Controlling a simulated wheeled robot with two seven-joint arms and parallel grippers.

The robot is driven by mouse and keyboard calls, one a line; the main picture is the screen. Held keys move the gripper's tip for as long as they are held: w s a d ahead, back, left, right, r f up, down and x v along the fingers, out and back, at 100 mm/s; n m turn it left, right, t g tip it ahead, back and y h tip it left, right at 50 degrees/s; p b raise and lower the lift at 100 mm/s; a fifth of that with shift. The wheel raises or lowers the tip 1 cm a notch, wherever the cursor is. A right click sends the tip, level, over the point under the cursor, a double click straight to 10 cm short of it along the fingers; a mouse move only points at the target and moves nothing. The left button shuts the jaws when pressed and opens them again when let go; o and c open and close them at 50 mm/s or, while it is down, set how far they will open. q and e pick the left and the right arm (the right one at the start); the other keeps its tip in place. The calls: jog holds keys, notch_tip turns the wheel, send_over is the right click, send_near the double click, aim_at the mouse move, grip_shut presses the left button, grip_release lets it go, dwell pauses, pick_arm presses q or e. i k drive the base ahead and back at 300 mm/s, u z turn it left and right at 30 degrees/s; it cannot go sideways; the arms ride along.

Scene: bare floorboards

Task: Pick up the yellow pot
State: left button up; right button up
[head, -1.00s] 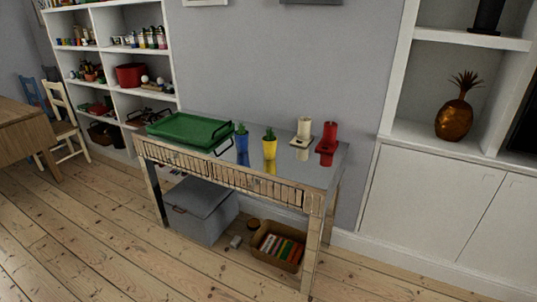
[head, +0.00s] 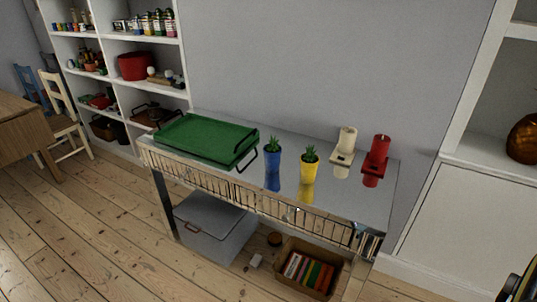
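The yellow pot (head: 308,173) holds a small green plant and stands upright on the shiny top of the console table (head: 348,198). A blue pot (head: 273,167) with a similar plant stands just left of it. The cream candle holder (head: 344,148) and the red candle holder (head: 375,161) stand to its right. Neither gripper can be made out in the head view. A dark, rounded part shows at the lower right edge, and I cannot tell what it is.
A green tray (head: 205,139) with dark handles lies on the table's left part. A grey box (head: 212,225) and a basket of books (head: 308,268) are under the table. White shelves (head: 148,88) stand behind left. The floorboards (head: 95,235) in front are clear.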

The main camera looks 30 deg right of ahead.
aim_at(310, 162)
jog(key=z, duration=0.4)
jog(key=i, duration=1.1)
jog(key=z, duration=0.75)
